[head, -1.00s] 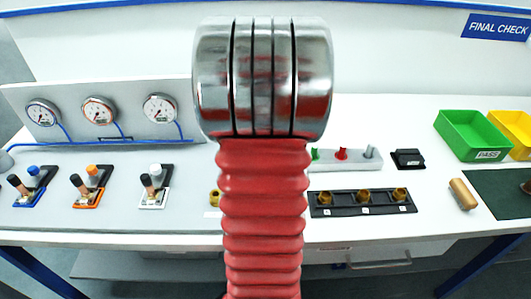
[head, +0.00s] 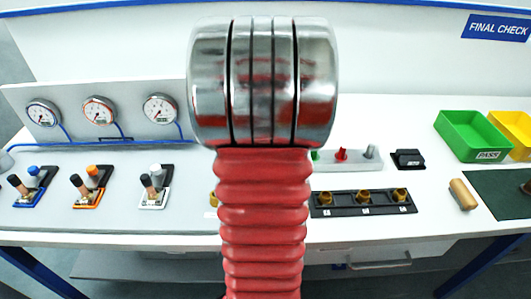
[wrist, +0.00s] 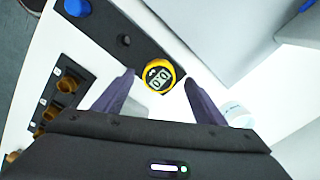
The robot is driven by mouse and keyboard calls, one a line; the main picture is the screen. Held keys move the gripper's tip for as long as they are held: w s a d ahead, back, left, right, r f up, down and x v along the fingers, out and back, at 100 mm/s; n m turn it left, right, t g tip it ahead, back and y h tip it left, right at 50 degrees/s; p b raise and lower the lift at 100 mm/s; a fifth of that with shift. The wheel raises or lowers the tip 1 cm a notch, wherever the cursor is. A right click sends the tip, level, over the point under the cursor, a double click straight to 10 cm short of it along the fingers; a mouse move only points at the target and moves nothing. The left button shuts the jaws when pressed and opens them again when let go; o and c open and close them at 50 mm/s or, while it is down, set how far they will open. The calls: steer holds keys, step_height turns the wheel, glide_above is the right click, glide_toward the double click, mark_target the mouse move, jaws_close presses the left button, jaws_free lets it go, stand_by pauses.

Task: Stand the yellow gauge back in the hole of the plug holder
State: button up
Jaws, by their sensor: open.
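The yellow gauge (wrist: 160,76), round with a small digital display on its face, shows in the wrist view over a dark strip (wrist: 104,27). I cannot tell whether it sits in a hole or only rests there. The strip, which appears to be the plug holder, has a round dark hole (wrist: 124,40) beside the gauge and a blue plug (wrist: 77,7) farther along. My gripper (wrist: 158,77) is open, one finger on each side of the gauge, with small gaps visible. In the head view my arm hides the gripper and gauge.
A black strip with brass fittings (wrist: 68,82) lies left in the wrist view; a grey panel (wrist: 225,35) stands close at upper right. A white round object (wrist: 238,115) is near the right finger. Green bin (head: 470,137) and grey plug block (head: 350,165) are right in the head view.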

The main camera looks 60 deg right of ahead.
step_height(320, 180, up, 10)
steer(key=shift+r, duration=0.2)
stand_by(1.3)
steer(key=w+a+f+n+t+h, duration=0.15)
steer(key=w+a+n, duration=0.25)
steer(key=a+n, duration=0.45)
steer(key=w+a+f+n+t, duration=0.1)
steer(key=w+a+f+n, duration=0.4)
steer(key=a, duration=0.6)
steer(key=s+a+r+n+t, duration=0.1)
steer(key=a+n, duration=0.4)
steer(key=a, duration=0.6)
steer(key=s+a+r+n+t+y, duration=0.1)
steer(key=a+n, duration=0.4)
steer(key=a, duration=0.7)
steer(key=shift+r+t, duration=0.55)
steer(key=shift+r, duration=0.3)
steer(key=shift+a+y, duration=0.1)
steer(key=shift+y, duration=0.15)
